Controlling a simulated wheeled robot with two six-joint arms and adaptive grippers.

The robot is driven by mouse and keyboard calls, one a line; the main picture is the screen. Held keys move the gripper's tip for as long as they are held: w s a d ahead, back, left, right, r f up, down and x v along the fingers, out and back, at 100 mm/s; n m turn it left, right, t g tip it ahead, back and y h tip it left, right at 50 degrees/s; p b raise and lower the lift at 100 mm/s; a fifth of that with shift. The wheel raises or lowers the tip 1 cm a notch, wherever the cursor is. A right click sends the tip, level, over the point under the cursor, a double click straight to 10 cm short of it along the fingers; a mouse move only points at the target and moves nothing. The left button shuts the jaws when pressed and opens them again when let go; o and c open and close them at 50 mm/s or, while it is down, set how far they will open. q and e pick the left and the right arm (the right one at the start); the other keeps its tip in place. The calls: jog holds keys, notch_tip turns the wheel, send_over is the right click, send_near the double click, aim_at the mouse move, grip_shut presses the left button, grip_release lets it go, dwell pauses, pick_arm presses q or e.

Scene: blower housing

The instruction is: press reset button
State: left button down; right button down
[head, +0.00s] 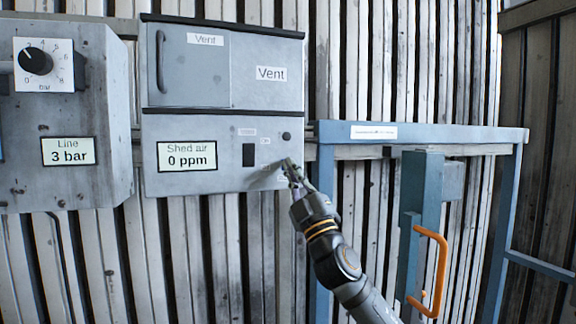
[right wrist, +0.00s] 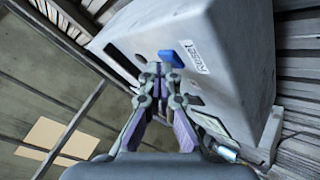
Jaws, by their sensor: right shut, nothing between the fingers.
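A grey vent box (head: 222,105) hangs on the plank wall, its lower panel facing me. In the right wrist view a blue button (right wrist: 171,58) sits on the grey housing beside a white label (right wrist: 195,56) that seems to read Reset. My right gripper (head: 291,168) is shut and empty, at the panel's lower right. In the wrist view its fingertips (right wrist: 160,74) are just short of the blue button in the picture; I cannot tell whether they touch it. In the head view the gripper hides the button. My left gripper is not in view.
The panel also carries a Shed air display (head: 187,156) reading 0 ppm, a dark switch (head: 249,155) and a round dark knob (head: 286,136). A blue frame (head: 440,134) and an orange handle (head: 440,270) stand right of my arm.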

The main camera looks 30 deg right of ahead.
jog(key=shift+s, duration=0.1)
jog(key=shift+s+a+b, duration=0.15)
jog(key=shift+s+b, duration=0.55)
jog(key=shift+s, duration=0.05)
jog(key=s+b, duration=0.2)
jog(key=s+a+b, duration=0.1)
jog(key=s+b, duration=0.1)
jog(key=s, duration=0.1)
jog(key=shift+a+f+b, duration=0.1)
jog(key=shift+b, duration=0.3)
jog(key=shift+w, duration=0.1)
dwell(0.5)
